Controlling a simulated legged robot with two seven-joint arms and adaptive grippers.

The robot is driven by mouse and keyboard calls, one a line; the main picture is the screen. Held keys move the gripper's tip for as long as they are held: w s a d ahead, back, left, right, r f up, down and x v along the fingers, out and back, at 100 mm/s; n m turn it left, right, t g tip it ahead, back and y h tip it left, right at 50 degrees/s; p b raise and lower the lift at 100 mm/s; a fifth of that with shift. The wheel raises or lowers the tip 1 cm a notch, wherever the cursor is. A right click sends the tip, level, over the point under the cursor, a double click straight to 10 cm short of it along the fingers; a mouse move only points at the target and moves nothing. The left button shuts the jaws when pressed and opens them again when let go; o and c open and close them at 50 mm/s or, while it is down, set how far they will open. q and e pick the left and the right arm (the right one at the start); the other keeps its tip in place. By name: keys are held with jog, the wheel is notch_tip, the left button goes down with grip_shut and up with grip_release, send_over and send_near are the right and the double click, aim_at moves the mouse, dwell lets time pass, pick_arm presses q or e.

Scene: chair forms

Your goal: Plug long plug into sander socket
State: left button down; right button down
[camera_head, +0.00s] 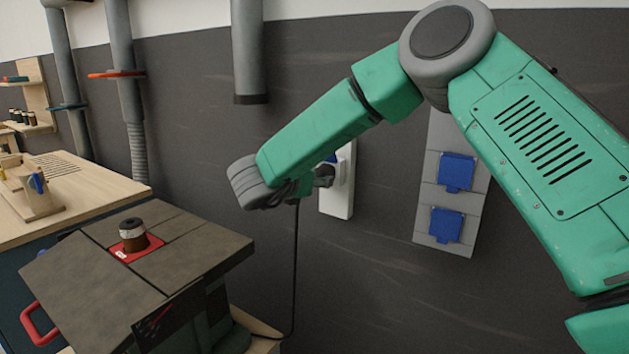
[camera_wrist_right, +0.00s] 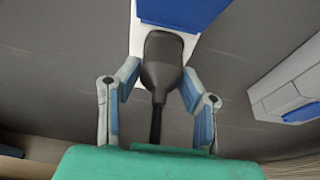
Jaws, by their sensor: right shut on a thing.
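The long plug (camera_wrist_right: 163,58) is black, with its cord running back toward my wrist. My right gripper (camera_wrist_right: 160,84) is shut on it, one finger on each side. In the head view, my right gripper (camera_head: 322,176) is at the white wall socket (camera_head: 336,203), mostly hidden by my wrist. The plug's front end meets the white socket face (camera_wrist_right: 188,44) under a raised blue lid (camera_wrist_right: 182,10). I cannot tell how deep its pins sit. My left gripper is not in view.
A grey panel (camera_head: 434,190) with two blue-lidded sockets is on the wall to the right. A grey pipe (camera_head: 248,50) hangs above my wrist. A wooden workbench (camera_head: 90,200) stands at the left. The wall below the socket is clear except for the cord.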

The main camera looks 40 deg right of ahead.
jog(key=c, duration=1)
grip_release()
jog(key=shift+d+r, duration=0.1)
jog(key=shift+d, duration=0.15)
jog(key=shift+d+f, duration=0.2)
jog(key=shift+d, duration=0.05)
jog(key=v, duration=1.1)
jog(key=s+a+f+n+t+y, duration=0.2)
jog(key=s+a+f+n+y, duration=0.15)
jog(key=f+n, duration=1.05)
jog(key=s+a+f+n+t+y, duration=0.25)
jog(key=f+n+y, duration=0.25)
jog(key=f+n, duration=0.9)
jog(key=s+f+n+g+y, duration=0.45)
jog(key=s+f+n, duration=0.65)
jog(key=s+n, duration=0.3)
jog(key=s+f+n+g, duration=0.1)
jog(key=s+n, duration=0.1)
jog(key=s, duration=0.3)
jog(key=s+d+f+n+g, duration=0.1)
jog(key=s+n+g, duration=0.1)
jog(key=s, duration=0.4)
jog(key=s+f+n+g, duration=0.1)
jog(key=s+n+g, duration=0.1)
jog(key=s+n, duration=0.2)
jog(key=shift+s+d+f, duration=0.1)
jog(key=shift+s+d, duration=0.05)
jog(key=shift+s, duration=0.3)
jog(key=shift+s+d, duration=0.2)
jog(key=shift+s, duration=0.2)
